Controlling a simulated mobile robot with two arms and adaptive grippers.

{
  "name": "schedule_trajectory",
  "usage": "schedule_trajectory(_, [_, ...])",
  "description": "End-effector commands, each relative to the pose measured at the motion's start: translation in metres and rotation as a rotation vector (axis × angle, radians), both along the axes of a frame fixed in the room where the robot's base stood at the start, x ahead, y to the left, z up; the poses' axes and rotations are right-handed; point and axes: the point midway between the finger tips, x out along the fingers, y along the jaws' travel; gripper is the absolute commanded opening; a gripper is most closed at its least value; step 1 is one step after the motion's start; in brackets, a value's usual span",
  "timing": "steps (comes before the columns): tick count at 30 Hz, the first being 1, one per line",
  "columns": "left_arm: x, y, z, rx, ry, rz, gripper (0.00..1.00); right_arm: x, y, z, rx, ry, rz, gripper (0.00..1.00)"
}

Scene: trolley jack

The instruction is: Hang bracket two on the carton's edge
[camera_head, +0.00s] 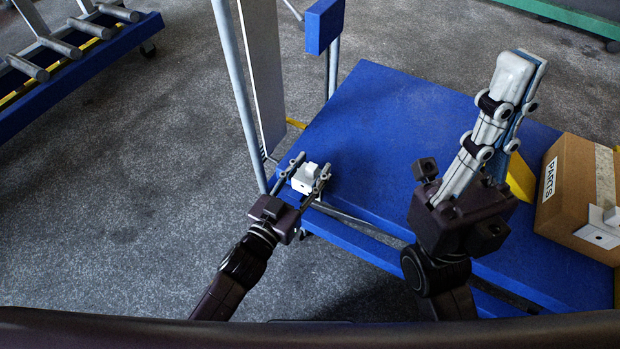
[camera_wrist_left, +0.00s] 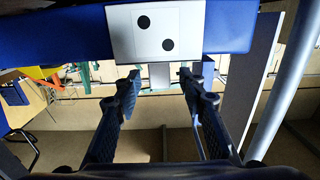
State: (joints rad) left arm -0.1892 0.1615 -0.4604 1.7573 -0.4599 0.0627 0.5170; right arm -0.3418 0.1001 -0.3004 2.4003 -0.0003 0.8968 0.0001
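Bracket two (camera_head: 306,180), a white block marked with two black dots, sits at the left corner of the blue trolley top. In the left wrist view its dotted face (camera_wrist_left: 155,31) is above the fingertips, and a grey tab shows between them. My left gripper (camera_head: 306,168) is open, with its fingers either side of the bracket; no firm contact shows. My right gripper (camera_head: 518,75) is raised above the trolley, its fingers overlapping in this view, so its opening is unclear. The brown carton (camera_head: 570,185), labelled PARTS, stands at the trolley's right; another white bracket (camera_head: 600,233) is at its near edge.
The blue trolley top (camera_head: 400,120) is largely bare in the middle. A grey upright post (camera_head: 236,95) and a flat panel (camera_head: 262,75) rise near its left corner. A yellow object (camera_head: 521,178) is partly hidden behind my right gripper. A blue rack (camera_head: 75,75) stands far left.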

Motion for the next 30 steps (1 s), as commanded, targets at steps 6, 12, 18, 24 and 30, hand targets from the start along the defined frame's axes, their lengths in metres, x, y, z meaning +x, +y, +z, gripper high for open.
schedule_trajectory(6, [0.000, 0.000, 0.000, 0.000, 0.000, 0.000, 0.29, 0.000, 0.000, 0.001, 0.000, 0.000, 0.000, 0.00])
schedule_trajectory(12, [0.000, 0.000, 0.000, 0.000, 0.000, 0.000, 0.07, 0.000, 0.000, 0.001, 0.000, 0.000, 0.000, 0.00])
schedule_trajectory(18, [0.000, 0.000, 0.000, 0.000, -0.001, 0.000, 0.00, 0.000, 0.000, 0.001, 0.000, 0.000, 0.000, 0.00])
schedule_trajectory(24, [0.000, 0.000, 0.002, 0.000, -0.001, 0.000, 0.00, 0.000, 0.000, 0.002, 0.000, 0.000, 0.000, 0.00])
schedule_trajectory(30, [0.000, 0.000, 0.019, -0.001, -0.003, 0.000, 0.00, 0.000, 0.000, 0.012, 0.000, 0.000, 0.000, 0.00])
